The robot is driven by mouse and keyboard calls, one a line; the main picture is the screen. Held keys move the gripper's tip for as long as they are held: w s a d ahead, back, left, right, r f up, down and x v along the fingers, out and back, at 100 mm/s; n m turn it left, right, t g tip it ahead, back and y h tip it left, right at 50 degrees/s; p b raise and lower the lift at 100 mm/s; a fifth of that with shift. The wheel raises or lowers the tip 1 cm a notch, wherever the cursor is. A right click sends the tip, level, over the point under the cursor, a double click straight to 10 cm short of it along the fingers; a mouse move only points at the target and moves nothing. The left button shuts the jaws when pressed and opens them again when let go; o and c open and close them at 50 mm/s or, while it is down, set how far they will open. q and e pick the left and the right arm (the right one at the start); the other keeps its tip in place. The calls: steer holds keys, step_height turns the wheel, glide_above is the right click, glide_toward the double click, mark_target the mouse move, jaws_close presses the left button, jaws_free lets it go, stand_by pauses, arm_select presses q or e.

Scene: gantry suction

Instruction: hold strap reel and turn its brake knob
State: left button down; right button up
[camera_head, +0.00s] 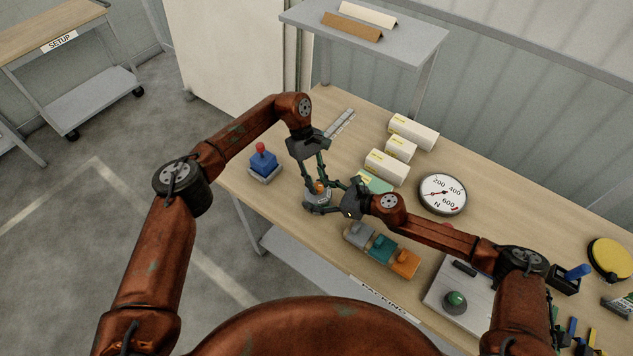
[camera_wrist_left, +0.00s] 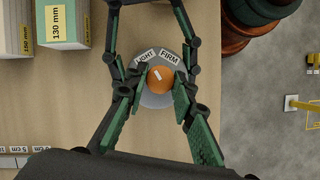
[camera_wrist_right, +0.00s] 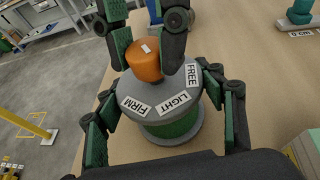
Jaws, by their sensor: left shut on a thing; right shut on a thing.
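The strap reel (camera_wrist_right: 172,122) stands upright on the table, a grey flanged spool with green strap wound on it. Its top carries labels FREE, LIGHT and FIRM. The orange brake knob (camera_wrist_right: 145,62) sits on top with a white mark; it also shows in the left wrist view (camera_wrist_left: 160,78). My left gripper (camera_wrist_left: 162,84) comes down from above and is shut on the knob. My right gripper (camera_wrist_right: 170,115) comes in from the side with its fingers around the reel body and is shut on it. In the head view the reel (camera_head: 317,203) is partly hidden by both grippers.
White boxes (camera_head: 387,166) and a round dial gauge (camera_head: 443,194) are behind and right. A blue block with a red knob (camera_head: 263,165) stands left, near the table's edge.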

arm_select(q)
steer(key=shift+w+a, duration=0.15)
arm_select(e)
steer(key=shift+s, duration=0.15)
arm_select(q)
steer(key=c, duration=2)
jaws_free()
steer(key=shift+c, duration=0.2)
steer(key=o, duration=0.4)
steer(key=v, duration=1.2)
arm_select(e)
steer(key=o, duration=2)
steer(key=shift+d, duration=0.1)
